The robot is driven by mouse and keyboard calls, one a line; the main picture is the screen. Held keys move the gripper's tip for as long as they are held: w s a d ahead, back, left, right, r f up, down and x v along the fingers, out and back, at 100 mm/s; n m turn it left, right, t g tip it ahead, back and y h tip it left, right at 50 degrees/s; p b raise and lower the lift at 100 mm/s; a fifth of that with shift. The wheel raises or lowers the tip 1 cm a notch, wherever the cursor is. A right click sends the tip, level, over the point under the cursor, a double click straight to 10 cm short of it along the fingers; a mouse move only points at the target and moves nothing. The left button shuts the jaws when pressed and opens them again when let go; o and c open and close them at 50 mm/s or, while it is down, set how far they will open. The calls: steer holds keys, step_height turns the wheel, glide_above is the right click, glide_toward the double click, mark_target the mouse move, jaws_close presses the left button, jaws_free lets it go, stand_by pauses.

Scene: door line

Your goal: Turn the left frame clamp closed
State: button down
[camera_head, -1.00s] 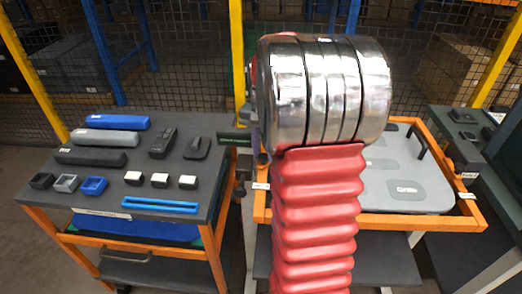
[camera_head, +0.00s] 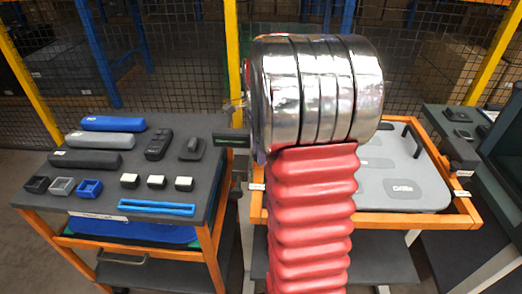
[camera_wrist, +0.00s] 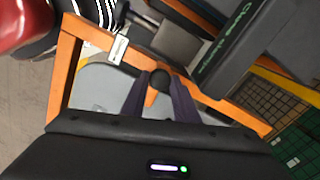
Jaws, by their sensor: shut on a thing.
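My gripper (camera_wrist: 160,80) shows in the wrist view as two dark purple fingers, shut on a small round black knob (camera_wrist: 159,76) between their tips. The knob is at the orange frame and appears to be the left frame clamp's handle; the rest of the clamp is hidden. In the head view my red-sleeved arm with its metal rings covers the middle, hiding the gripper and the knob. The orange frame (camera_head: 440,222) surrounds a pale grey panel (camera_head: 420,200). The wrist view also shows the frame (camera_wrist: 62,75) and part of the panel (camera_wrist: 95,90).
A dark sign with green lettering (camera_wrist: 240,40) stands close beside the gripper. In the head view, a cart (camera_head: 100,178) on the left carries bars, small boxes and a blue tray (camera_head: 155,208). Mesh fencing is behind. A dark bench (camera_head: 455,145) is at the right.

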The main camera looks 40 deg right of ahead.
steer(key=shift+d+r+m, duration=0.1)
steer(key=shift+d+m, duration=0.1)
steer(key=shift+m, duration=0.4)
steer(key=c, duration=1.4)
jaws_free()
steer(key=shift+a, duration=0.1)
step_height(320, 180, up, 14)
steer(key=shift+f, duration=0.2)
